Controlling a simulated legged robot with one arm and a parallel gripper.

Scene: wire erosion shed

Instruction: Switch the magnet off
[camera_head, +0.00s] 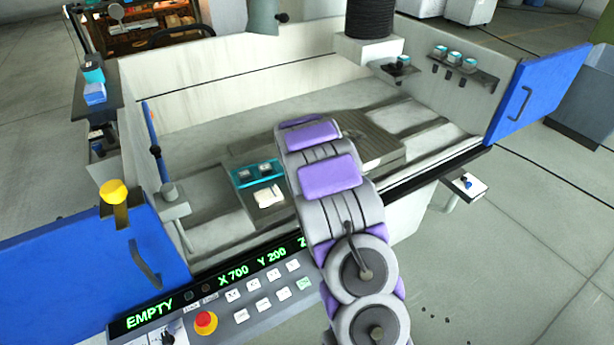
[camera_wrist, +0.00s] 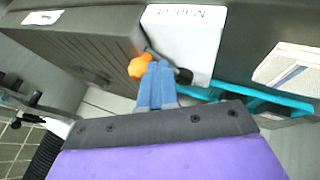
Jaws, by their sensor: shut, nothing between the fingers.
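In the wrist view my gripper (camera_wrist: 156,78) is shut, its blue-grey fingers together and empty. An orange knob-like part (camera_wrist: 140,65) sits right at the fingertips, at the side of a grey ribbed block (camera_wrist: 85,38) that looks like the magnet. I cannot tell whether the fingers touch the orange part. A white block (camera_wrist: 185,38) with upside-down lettering is just beyond the fingers, and a small dark tip shows beside them. In the head view the ribbed magnet block (camera_head: 383,152) lies on the machine bed; my arm hides the gripper and the orange part.
A teal tray (camera_head: 232,178) holding small items stands left of my arm; its edge also shows in the wrist view (camera_wrist: 262,97). A control panel (camera_head: 258,300) reads "EMPTY X 700 Y 200". Blue doors stand left (camera_head: 60,260) and right (camera_head: 545,90).

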